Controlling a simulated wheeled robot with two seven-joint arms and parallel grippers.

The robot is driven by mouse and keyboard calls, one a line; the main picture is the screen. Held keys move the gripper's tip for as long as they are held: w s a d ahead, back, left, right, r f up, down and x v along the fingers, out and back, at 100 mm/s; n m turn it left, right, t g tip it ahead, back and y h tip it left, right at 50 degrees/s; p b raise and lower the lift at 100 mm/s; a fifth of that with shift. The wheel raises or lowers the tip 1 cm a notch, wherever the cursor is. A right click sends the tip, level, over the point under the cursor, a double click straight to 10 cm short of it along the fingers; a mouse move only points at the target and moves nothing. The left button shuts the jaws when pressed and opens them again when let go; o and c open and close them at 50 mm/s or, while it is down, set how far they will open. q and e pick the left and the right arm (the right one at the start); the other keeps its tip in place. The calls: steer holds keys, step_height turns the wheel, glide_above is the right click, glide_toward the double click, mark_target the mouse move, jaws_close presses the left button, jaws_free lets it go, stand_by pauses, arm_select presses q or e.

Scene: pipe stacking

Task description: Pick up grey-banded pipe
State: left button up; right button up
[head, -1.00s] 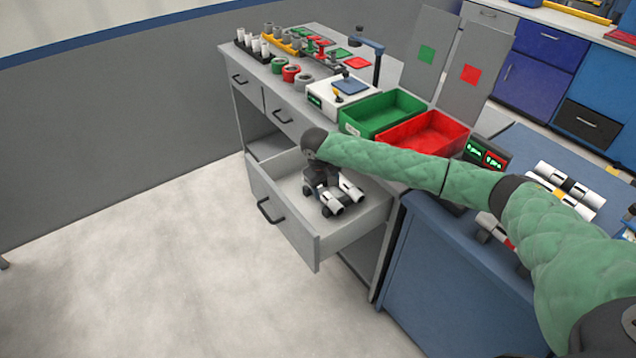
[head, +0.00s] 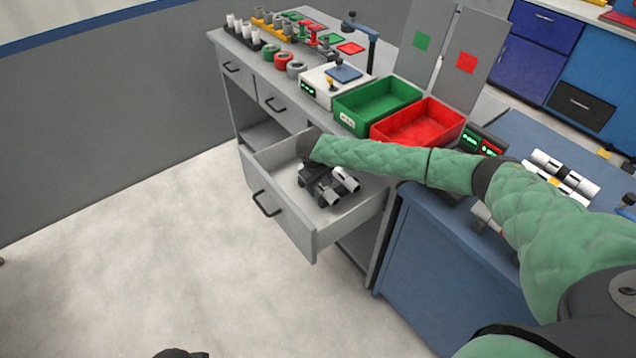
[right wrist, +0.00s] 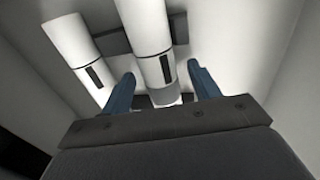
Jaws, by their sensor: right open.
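Two white pipes lie side by side in the open drawer (head: 285,232). In the head view one pipe (head: 346,180) is farther right and the other pipe (head: 329,198) is nearer the front. My right gripper (head: 316,184) is down in the drawer over their far ends. In the right wrist view my right gripper (right wrist: 161,72) is open, with one pipe (right wrist: 146,30) running between its blue fingers. That pipe has a grey band near its end and a dark mark. The second pipe (right wrist: 72,45) lies to the left, outside the fingers. My left gripper is not identifiable.
The drawer walls stand close around the gripper. On the counter above are a green bin (head: 378,104), a red bin (head: 420,124) and a white device (head: 335,84). A blue bench (head: 440,255) stands at right. The floor at left is clear.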

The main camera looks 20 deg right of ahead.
mark_target(320, 183)
steer(key=shift+f, duration=0.1)
arm_select(q)
steer(key=shift+d, duration=0.1)
arm_select(e)
steer(key=c, duration=1.1)
